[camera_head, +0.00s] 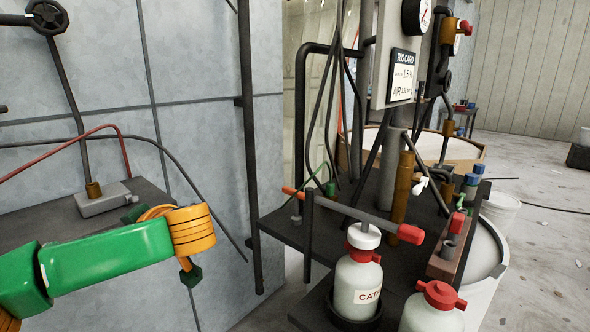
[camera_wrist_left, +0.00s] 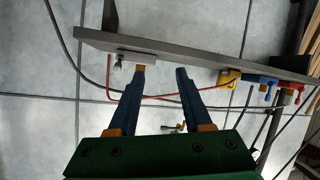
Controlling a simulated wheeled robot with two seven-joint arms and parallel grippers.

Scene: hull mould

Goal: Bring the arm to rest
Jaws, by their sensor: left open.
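My left arm (camera_head: 110,258), green with orange rings at the wrist, reaches in from the left in the head view. It hangs in front of the tiled wall, near a small grey shelf. Beyond the fingertips is the edge of a grey shelf (camera_wrist_left: 200,62). A red hose and a dark hose pass behind the fingers. My right gripper is in neither view.
A dark rig stand (camera_head: 275,232) holds a rig card (camera_head: 403,76), pipes and a red-ended bar. Two white bottles with red collars, one (camera_head: 358,285) labelled, stand low in front. A grey block (camera_head: 103,200) with a pipe sits on the left shelf. Open floor lies far right.

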